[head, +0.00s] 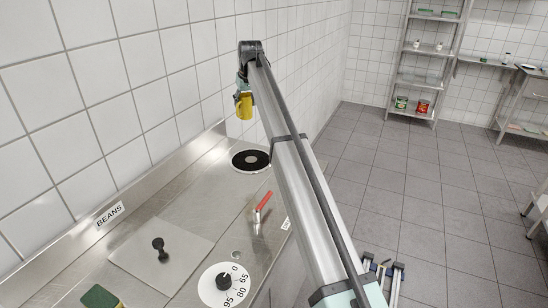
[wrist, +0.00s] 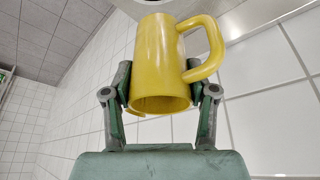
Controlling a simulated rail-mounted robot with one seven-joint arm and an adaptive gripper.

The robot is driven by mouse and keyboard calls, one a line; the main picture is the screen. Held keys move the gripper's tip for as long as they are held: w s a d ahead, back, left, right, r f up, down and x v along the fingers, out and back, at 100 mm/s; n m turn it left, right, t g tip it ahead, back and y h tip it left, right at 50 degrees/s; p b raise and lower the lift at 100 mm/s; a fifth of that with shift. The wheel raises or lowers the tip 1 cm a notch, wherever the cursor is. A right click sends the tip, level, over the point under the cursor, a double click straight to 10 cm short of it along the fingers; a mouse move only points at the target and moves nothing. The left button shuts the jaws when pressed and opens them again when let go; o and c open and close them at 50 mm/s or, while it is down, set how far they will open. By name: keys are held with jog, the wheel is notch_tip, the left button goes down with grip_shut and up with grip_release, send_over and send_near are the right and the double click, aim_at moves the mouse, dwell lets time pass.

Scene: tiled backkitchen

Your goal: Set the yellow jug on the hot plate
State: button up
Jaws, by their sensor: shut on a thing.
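The yellow jug (head: 244,108) is held in the air near the tiled wall in the head view. In the wrist view the jug (wrist: 158,65) sits between the two fingers of my gripper (wrist: 161,88), with its handle out to the right. My gripper (head: 243,88) is shut on the jug's body.
A red-handled tap lever (head: 264,201) stands in front of the hot plate. A steel lid with a black knob (head: 160,249), a numbered dial (head: 222,284) and a green sponge (head: 100,297) are nearer. The tiled wall (head: 100,80) runs along the counter's left side.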

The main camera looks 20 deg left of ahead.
jog(key=shift+w+d, duration=0.25)
jog(key=shift+w, duration=0.05)
jog(key=shift+w+d+f, duration=0.1)
jog(key=shift+d+f, duration=0.05)
jog(key=shift+f, duration=0.25)
notch_tip(320, 180, down, 19)
jog(key=p, duration=0.5)
jog(key=shift+f, duration=0.2)
jog(key=o, duration=1.4)
jog(key=b+v, duration=0.3)
jog(key=v, duration=0.9)
jog(key=shift+r, duration=0.15)
